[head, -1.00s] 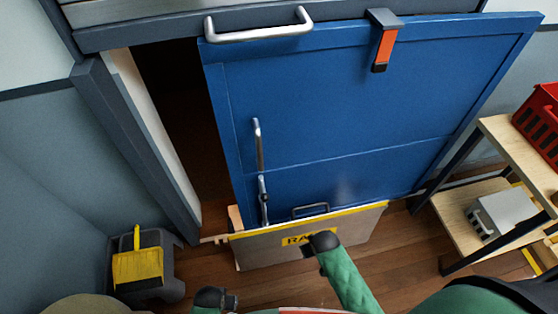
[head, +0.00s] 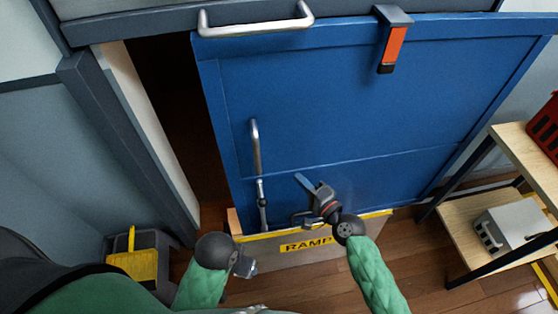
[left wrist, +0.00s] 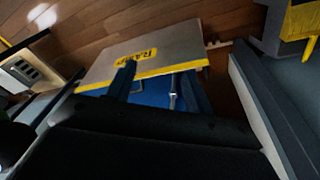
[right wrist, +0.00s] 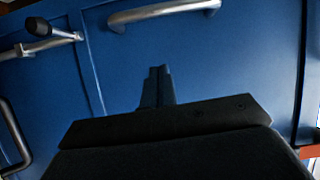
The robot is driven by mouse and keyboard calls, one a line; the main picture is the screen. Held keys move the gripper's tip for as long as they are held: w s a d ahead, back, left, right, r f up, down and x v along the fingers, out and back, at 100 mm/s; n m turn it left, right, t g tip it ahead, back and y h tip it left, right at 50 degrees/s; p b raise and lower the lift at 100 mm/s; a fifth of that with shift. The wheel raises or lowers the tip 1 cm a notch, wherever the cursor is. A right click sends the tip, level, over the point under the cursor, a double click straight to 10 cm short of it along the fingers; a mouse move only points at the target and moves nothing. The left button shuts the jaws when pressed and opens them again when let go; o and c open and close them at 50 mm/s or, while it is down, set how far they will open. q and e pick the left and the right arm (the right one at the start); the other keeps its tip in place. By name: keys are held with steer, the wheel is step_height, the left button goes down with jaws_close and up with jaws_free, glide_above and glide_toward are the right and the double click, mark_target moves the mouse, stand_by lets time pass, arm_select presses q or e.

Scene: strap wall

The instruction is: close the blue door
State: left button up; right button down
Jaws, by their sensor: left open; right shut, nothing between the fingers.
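The large blue door (head: 330,110) stands partly open, with a dark gap (head: 170,100) along its left edge. It carries a silver bar handle (head: 255,28) at the top, an upright handle (head: 256,148) near its left edge and a rod with a knob (head: 262,205) below that. My right gripper (head: 303,181) is shut and empty in front of the lower door; its closed fingers also show in the right wrist view (right wrist: 157,86) against blue. I cannot tell whether they touch. My left gripper (head: 248,268) is open, low in front of the ramp; its spread fingers show in the left wrist view (left wrist: 160,85).
A grey board marked RAMP (head: 345,252) with a yellow edge stands at the door's foot. An orange-and-grey latch (head: 393,45) hangs at the upper door. A wooden shelf (head: 515,150) with a grey box (head: 510,230) is at right, a yellow-topped stool (head: 133,265) at lower left.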

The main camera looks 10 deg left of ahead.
arm_select(q)
step_height(320, 180, down, 16)
steer(key=w+p, duration=0.1)
steer(key=p, duration=0.3)
steer(key=shift+w+a+y, duration=0.15)
steer(key=shift+w+y, duration=0.15)
steer(key=shift+w, duration=0.05)
arm_select(e)
steer(key=w+a, duration=0.4)
steer(key=a, duration=0.6)
steer(key=shift+w+a+m, duration=0.25)
steer(key=shift+w+m, duration=0.15)
arm_select(q)
steer(key=shift+f, duration=0.1)
arm_select(e)
steer(key=shift+a, duration=0.1)
